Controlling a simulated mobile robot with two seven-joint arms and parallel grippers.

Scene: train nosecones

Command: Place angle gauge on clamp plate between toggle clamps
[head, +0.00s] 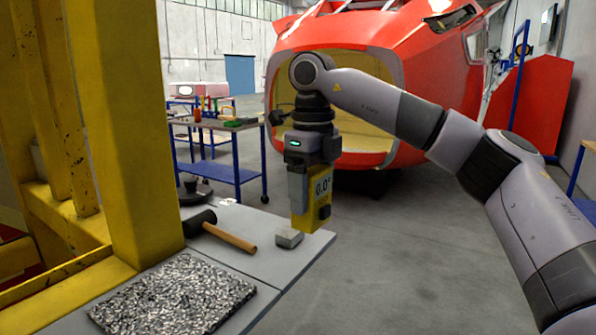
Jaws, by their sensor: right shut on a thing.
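My right gripper (301,190) is shut on the angle gauge (322,190), a yellow block whose display reads 0.0°. It holds the gauge upright above the corner of the grey table (262,265) at the right end. The gauge's lower end is close to a small grey block (289,238); I cannot tell whether they touch. I cannot make out the clamp plate or the toggle clamps. My left gripper is not in view.
A mallet (228,236) and a speckled mat (175,295) lie on the table. A yellow post (140,130) stands at the left. Behind are a blue-legged cart (220,172) with small coloured items and a red nosecone (350,35). The floor at right is clear.

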